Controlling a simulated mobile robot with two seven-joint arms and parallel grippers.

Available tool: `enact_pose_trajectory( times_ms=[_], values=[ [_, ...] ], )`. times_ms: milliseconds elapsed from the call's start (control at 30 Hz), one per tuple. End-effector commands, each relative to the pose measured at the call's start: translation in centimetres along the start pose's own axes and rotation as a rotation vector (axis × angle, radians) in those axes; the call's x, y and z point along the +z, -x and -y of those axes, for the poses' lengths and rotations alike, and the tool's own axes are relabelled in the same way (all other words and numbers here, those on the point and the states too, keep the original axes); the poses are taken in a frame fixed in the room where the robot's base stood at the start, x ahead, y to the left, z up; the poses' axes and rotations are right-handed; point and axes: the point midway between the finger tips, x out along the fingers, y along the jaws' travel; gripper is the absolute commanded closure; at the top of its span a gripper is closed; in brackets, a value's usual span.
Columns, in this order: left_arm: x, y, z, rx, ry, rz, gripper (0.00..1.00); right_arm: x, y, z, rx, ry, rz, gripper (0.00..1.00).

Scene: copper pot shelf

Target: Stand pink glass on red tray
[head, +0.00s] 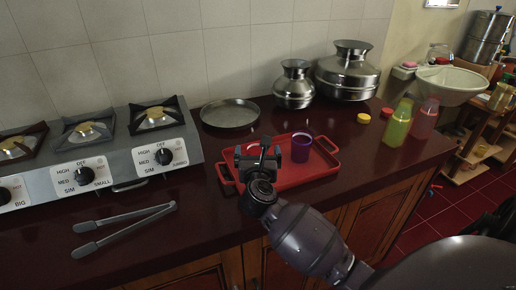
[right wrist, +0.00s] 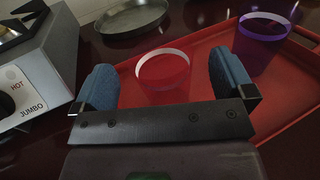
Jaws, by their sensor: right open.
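The red tray (head: 318,169) lies on the dark red counter, right of the stove. The pink glass (right wrist: 165,82) stands upright at the left part of the tray in the right wrist view, its base partly hidden by my gripper. In the head view only a bit of its rim (head: 248,147) shows behind the gripper. My right gripper (head: 260,152) is open over the tray's left part, its blue-padded fingers to either side of the glass in the right wrist view. A purple glass (head: 302,147) stands on the tray to the right. My left gripper is not in view.
A metal pan (head: 230,113) and two metal pots (head: 294,87) (head: 347,72) stand behind the tray. Green (head: 397,127) and pink (head: 424,119) bottles stand to the right. The stove (head: 120,155) and tongs (head: 125,229) are left. The counter before the pan is partly clear.

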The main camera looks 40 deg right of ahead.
Motion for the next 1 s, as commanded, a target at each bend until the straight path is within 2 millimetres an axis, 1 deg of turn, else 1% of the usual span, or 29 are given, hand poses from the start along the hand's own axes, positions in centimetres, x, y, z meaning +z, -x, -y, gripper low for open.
enact_pose_trajectory(
  times_ms=[33,100,300,400,500,700,1000],
  values=[
    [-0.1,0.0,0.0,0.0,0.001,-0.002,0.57,0.1,1.1,0.1,-0.001,-0.004,-0.002,0.0],
    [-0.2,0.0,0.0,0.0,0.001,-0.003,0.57,0.0,2.5,0.0,0.0,-0.003,-0.002,0.0],
    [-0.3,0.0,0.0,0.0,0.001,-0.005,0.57,0.0,6.3,0.1,-0.001,-0.003,-0.002,0.0],
    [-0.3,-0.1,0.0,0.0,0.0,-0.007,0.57,-0.1,7.7,0.0,0.0,-0.001,-0.002,0.0],
    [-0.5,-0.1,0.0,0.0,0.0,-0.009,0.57,0.0,8.7,0.0,-0.001,0.0,0.0,0.0],
    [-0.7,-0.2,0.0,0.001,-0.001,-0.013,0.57,0.1,9.5,0.0,-0.001,0.0,0.001,0.0],
    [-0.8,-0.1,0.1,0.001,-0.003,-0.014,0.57,0.1,9.5,0.0,-0.001,0.0,0.001,0.0]
  ],
)
